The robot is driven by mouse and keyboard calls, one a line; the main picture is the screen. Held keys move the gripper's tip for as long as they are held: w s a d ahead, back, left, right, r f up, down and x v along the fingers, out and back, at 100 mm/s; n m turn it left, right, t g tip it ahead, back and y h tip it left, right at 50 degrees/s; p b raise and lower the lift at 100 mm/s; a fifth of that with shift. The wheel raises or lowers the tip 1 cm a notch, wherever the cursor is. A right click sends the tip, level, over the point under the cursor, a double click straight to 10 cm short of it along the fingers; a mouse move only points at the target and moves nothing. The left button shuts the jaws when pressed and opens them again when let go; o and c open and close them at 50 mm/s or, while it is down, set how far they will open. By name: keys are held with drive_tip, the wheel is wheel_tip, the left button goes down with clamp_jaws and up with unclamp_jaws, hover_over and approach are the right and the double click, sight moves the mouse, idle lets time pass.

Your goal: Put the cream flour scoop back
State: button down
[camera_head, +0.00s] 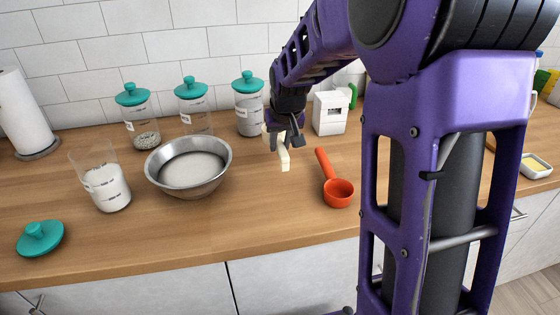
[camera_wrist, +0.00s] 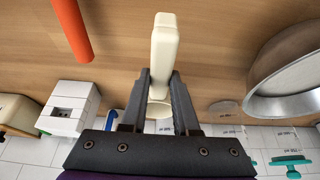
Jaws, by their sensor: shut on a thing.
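The cream flour scoop (camera_head: 284,161) is in my gripper (camera_head: 287,138) above the middle of the counter, right of the metal bowl. In the wrist view my gripper (camera_wrist: 160,78) is shut on the scoop's handle (camera_wrist: 164,45), and a rounded cream part shows between and below the fingers. Much of the scoop's bowl is hidden by the gripper. An open glass jar (camera_head: 107,190) partly filled with white powder stands at the left. A teal lid (camera_head: 40,239) lies on the counter in front of it.
A metal bowl (camera_head: 166,185) of white powder stands right of the open jar. Several teal-lidded jars (camera_head: 194,105) stand along the tiled wall. An orange scoop (camera_head: 338,193) lies right of my gripper. A white box (camera_head: 330,114) stands behind. The front middle counter is clear.

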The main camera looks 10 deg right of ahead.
drive_tip(key=shift+f+b, duration=0.3)
drive_tip(key=shift+f, duration=2.05)
drive_tip(key=shift+f, duration=0.15)
drive_tip(key=c, duration=0.7)
unclamp_jaws()
drive_tip(key=shift+o, duration=0.2)
drive_tip(key=shift+r, duration=0.3)
drive_tip(key=p+v, duration=0.1)
drive_tip(key=v, duration=1)
drive_tip(key=shift+s+r+p, duration=0.25)
drive_tip(key=shift+r+p, duration=0.1)
